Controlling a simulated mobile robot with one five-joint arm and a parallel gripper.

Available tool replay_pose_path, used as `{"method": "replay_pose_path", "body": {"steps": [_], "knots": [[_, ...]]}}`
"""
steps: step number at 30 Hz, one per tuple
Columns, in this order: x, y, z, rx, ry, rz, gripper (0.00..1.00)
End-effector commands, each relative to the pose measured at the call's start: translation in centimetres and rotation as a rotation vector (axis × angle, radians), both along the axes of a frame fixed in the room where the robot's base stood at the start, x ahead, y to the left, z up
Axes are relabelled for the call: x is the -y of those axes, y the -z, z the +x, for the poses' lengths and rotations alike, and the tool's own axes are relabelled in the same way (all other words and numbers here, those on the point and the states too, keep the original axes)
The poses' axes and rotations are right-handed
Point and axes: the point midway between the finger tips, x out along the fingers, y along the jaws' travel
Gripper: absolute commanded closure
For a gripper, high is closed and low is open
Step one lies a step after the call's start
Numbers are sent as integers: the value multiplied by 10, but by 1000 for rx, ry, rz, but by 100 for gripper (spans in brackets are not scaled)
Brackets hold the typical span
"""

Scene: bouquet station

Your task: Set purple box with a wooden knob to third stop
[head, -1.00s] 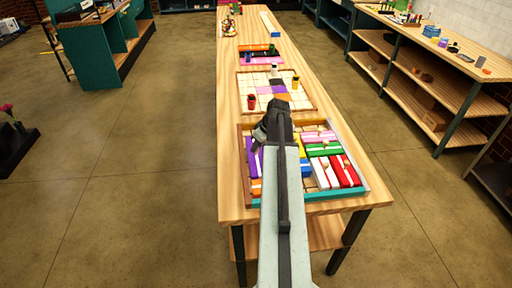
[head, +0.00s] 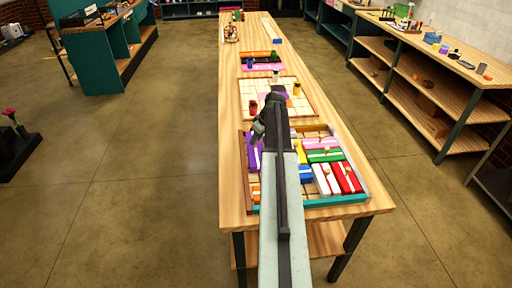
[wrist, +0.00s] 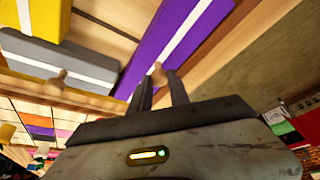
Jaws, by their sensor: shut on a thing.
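The purple box (head: 252,158), long and with a white stripe, lies along the left side of the framed tray (head: 350,201) in the head view. In the wrist view the purple box (wrist: 180,40) runs diagonally up, with its wooden knob (wrist: 158,72) near its close end. My gripper (wrist: 160,88) is shut on that knob. Stop marks cannot be made out.
The tray also holds an orange box (head: 256,191), yellow (head: 300,152), blue (head: 305,174), green (head: 325,155), white (head: 322,179), red (head: 347,179) and pink (head: 314,143) boxes. A grey box (wrist: 60,65) lies beside the purple one. A tiled board (head: 285,88) with small cylinders stands beyond.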

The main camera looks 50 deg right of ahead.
Motion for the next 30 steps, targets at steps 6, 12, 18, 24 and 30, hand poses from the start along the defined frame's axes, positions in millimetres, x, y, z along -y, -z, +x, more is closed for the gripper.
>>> {"method": "replay_pose_path", "body": {"steps": [6, 12, 18, 24, 30], "knots": [[4, -1, 3, 10, 5, -10, 100], [4, -1, 3, 9, 4, -9, 57], [3, -1, 3, 8, 3, -8, 57], [3, -12, -1, 7, 3, -7, 57], [3, -46, -13, 8, 3, -7, 57]]}}
